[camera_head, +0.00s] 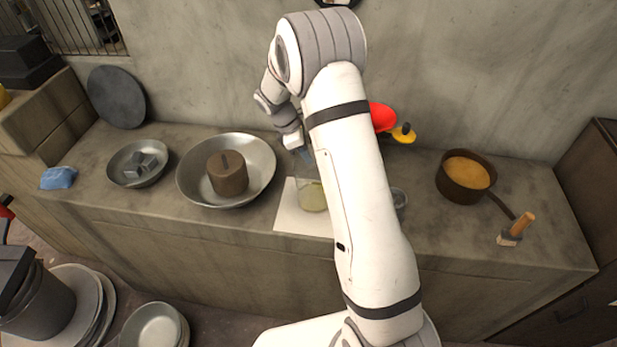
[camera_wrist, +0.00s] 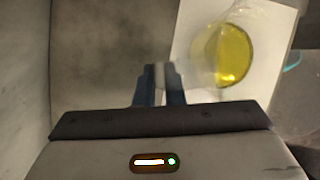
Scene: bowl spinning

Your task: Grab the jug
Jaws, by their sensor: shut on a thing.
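A clear glass jug (camera_head: 312,196) with yellow liquid in it stands on a white sheet (camera_head: 289,216) on the counter, partly hidden behind my arm. In the wrist view the jug (camera_wrist: 233,55) is to the right of my fingers, seen from above, with the yellow liquid inside. My gripper (camera_head: 305,155) is at the jug's back left side. In the wrist view my gripper (camera_wrist: 160,88) has its two blue-grey fingers close together on a pale, blurred piece, which looks like the jug's handle. Whether the jug is lifted off the sheet, I cannot tell.
A wide metal bowl (camera_head: 258,180) holding a brown lidded pot (camera_head: 228,174) stands left of the jug. A smaller bowl (camera_head: 124,178) with grey blocks is farther left. A saucepan (camera_head: 459,192) and a wooden-handled tool (camera_head: 515,230) are at right. Red and yellow items (camera_head: 381,117) are behind my arm.

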